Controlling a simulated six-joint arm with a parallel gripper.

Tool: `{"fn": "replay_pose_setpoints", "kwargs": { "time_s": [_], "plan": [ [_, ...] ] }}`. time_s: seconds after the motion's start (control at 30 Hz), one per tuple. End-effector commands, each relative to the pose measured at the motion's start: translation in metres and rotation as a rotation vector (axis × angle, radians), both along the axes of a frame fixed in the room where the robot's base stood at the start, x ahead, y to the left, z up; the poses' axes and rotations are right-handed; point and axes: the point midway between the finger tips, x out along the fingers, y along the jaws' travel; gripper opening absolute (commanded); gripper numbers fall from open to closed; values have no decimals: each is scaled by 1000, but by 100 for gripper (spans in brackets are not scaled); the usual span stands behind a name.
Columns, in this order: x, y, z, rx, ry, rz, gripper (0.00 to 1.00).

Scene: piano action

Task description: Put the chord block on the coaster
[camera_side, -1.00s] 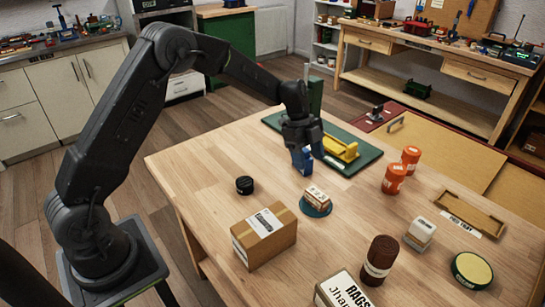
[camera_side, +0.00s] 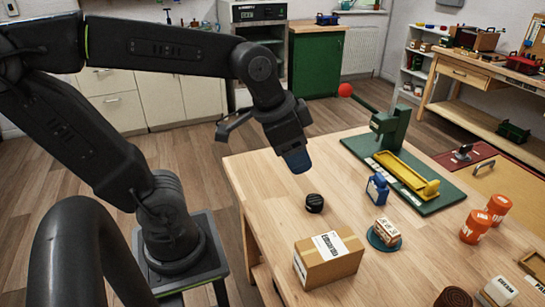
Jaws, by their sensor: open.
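A small tan block with pale, lettered faces, apparently the chord block (camera_side: 386,229), sits on the round teal coaster (camera_side: 374,240) on the wooden table. Its lettering is too small to read. My gripper (camera_side: 297,160) is raised to the left of the block and apart from it, over the table's far left part. It points down, with a blue fingertip showing, and is open. I see nothing held in it. The second finger is not clearly seen.
Orange canisters (camera_side: 475,226) are at right.

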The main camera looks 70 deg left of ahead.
Motion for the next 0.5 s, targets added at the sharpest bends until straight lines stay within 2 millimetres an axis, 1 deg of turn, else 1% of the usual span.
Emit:
{"fn": "replay_pose_setpoints", "kwargs": {
  "time_s": [0.03, 0.1, 0.2, 0.3, 0.5],
  "plan": [
    [-13, 1, -1, -12, -27, 54, 59],
    [-26, 2, -4, -30, -48, 123, 59],
    [-37, 4, -8, -48, -69, 188, 59],
    [-41, 4, -10, -56, -76, 215, 59],
    [-41, 4, -10, -58, -75, 219, 59]
  ]
}}
